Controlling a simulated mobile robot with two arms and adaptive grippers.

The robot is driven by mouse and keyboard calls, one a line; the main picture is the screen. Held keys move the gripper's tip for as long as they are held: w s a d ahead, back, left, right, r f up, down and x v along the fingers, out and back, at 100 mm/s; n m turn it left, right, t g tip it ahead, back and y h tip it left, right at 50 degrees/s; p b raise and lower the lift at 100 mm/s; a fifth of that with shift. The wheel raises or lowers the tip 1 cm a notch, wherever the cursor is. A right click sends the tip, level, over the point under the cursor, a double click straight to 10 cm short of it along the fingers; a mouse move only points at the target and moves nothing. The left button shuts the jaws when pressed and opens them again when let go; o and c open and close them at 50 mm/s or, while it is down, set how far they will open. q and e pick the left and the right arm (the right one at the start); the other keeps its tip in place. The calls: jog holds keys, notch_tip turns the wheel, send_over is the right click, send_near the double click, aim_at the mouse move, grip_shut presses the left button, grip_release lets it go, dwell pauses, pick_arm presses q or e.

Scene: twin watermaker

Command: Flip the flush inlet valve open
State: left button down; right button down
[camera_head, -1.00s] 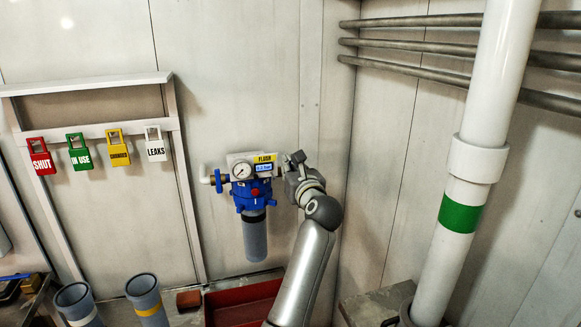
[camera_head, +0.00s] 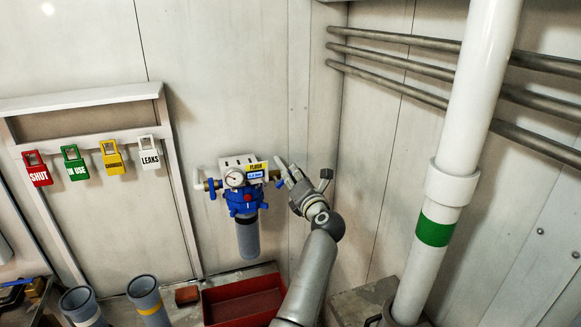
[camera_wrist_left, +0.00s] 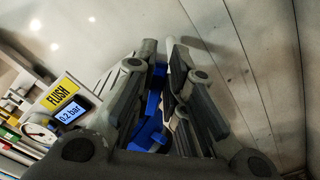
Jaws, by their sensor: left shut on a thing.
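The blue flush filter unit (camera_head: 244,199) hangs on the back wall, with a round gauge (camera_head: 234,179), a yellow FLUSH label and a grey bowl below. A small blue lever (camera_head: 279,184) shows at its right side, beside my left gripper (camera_head: 285,168). In the left wrist view my left gripper (camera_wrist_left: 160,62) has its fingers on either side of a blue part (camera_wrist_left: 150,118) and is shut on it. The fingers hide much of that part. The display (camera_wrist_left: 75,111) reads about 0.2 bar. My right gripper is not in view.
A second blue handle (camera_head: 212,188) is on the unit's left pipe. A red bin (camera_head: 245,303) stands below. Two grey cylinders are at the lower left. Coloured tags hang on a white frame (camera_head: 95,130). A thick white pipe (camera_head: 456,165) stands at right.

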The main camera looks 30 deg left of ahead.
pick_arm(q)
jog(key=shift+w+d+f+m+p, duration=0.15)
jog(key=shift+f+m+p, duration=0.55)
jog(key=shift+m, duration=0.7)
jog(key=shift+w+d+f+m+p, duration=0.15)
jog(key=shift+f+m+p, duration=0.3)
jog(key=shift+m+p, duration=0.7)
jog(key=shift+w+d+f+m+p, duration=0.15)
jog(key=shift+f+m+p, duration=0.45)
jog(key=shift+m, duration=1.05)
jog(key=shift+a, duration=0.1)
jog(key=shift+f, duration=0.1)
jog(key=c, duration=1.8)
grip_release()
jog(key=shift+o, duration=0.2)
